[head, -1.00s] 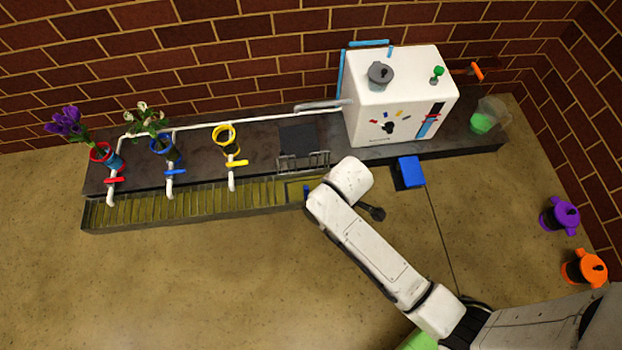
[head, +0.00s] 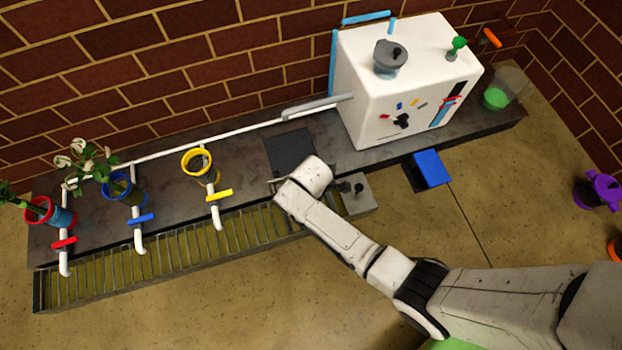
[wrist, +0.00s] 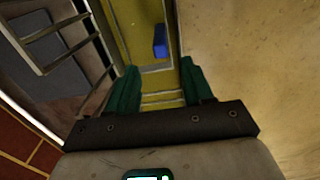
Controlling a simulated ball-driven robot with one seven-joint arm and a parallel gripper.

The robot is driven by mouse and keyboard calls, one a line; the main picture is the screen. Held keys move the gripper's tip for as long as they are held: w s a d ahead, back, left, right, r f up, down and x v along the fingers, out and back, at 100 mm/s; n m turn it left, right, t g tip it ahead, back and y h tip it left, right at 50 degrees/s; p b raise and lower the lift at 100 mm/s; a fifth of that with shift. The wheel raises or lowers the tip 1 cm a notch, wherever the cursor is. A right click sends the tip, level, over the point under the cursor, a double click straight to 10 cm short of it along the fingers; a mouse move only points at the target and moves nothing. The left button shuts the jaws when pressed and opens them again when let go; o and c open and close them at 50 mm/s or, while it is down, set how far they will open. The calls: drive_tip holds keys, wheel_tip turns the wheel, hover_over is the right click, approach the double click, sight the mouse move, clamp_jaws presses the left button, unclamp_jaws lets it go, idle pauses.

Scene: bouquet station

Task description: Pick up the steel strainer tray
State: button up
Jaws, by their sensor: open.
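The long slatted metal tray (head: 150,262), which looks like the strainer tray, runs along the front of the dark counter, with a yellowish floor under its bars. Its right end is hidden by my arm in the head view. In the wrist view, the slats (wrist: 163,98) and yellow floor lie between and beyond my gripper's (wrist: 158,85) two green fingers. The fingers are apart with nothing held between them. I cannot tell the height above the tray. A small blue block (wrist: 160,42) shows on the yellow floor ahead of the fingers.
A metal rail frame (wrist: 55,45) stands left of the fingers beside a dark square pad (head: 290,152). Yellow (head: 200,165), blue (head: 122,188) and red (head: 48,212) cups and taps line the counter. A white machine (head: 405,85) stands right.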

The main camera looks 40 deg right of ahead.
drive_tip(key=f+b, duration=0.1)
drive_tip(key=f, duration=0.1)
drive_tip(key=f+b, duration=0.3)
drive_tip(key=f, duration=0.2)
drive_tip(key=shift+s+d+b, duration=0.1)
drive_tip(key=shift+d+b, duration=0.15)
drive_tip(key=shift+b, duration=0.05)
clamp_jaws()
